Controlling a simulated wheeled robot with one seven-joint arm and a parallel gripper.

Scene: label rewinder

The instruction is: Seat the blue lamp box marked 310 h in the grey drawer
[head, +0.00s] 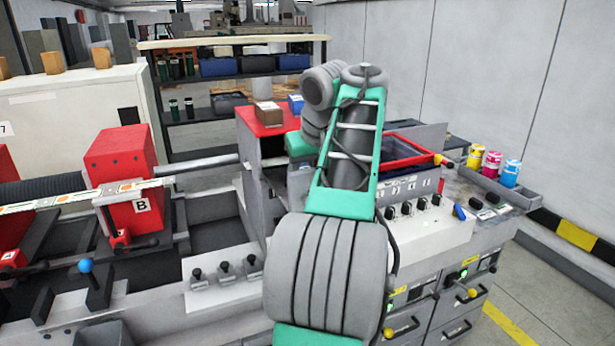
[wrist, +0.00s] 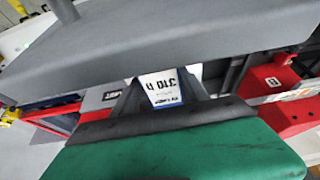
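In the wrist view, the lamp box (wrist: 168,84) shows a white face with "310 h" upside down and a little blue at its edge. My gripper (wrist: 166,92) has its dark fingers against both sides of this box and appears shut on it. The green hand covers the bottom of that view. In the head view, my arm hides the fingers and the held box. A grey open compartment (head: 298,182), possibly the grey drawer, shows partly behind my arm; its inside is hidden.
A brown box (head: 268,113) and a small blue box (head: 296,103) stand on a red-topped cabinet (head: 252,122). A red-rimmed drawer (head: 408,162) is open right of my arm. A large grey slab (wrist: 170,45) crosses the wrist view close by. A red block marked B (head: 122,165) stands left.

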